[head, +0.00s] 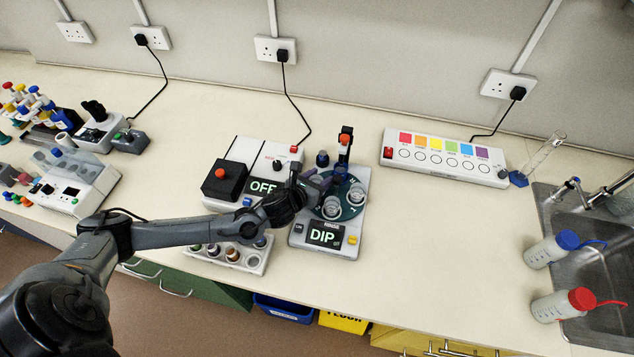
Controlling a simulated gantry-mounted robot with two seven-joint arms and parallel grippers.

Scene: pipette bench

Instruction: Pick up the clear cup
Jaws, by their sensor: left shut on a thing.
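My left gripper (322,188) reaches in from the left over the round dark turntable of the device marked DIP (324,236). It is shut on a clear cup (332,208) at the turntable's front left. I cannot tell whether this cup touches the turntable. A second clear cup (356,194) stands on the turntable just to the right. A dark blue vessel (322,159) is behind the gripper. The fingers hide part of the turntable's left side. My right gripper is not in view.
A device marked OFF (229,166) with a red knob stands to the left, partly behind my arm. A rack (223,258) of small cups is below the arm. A colour-labelled strip (445,155) and a sink (597,262) with two bottles are to the right. The bench right of the DIP device is clear.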

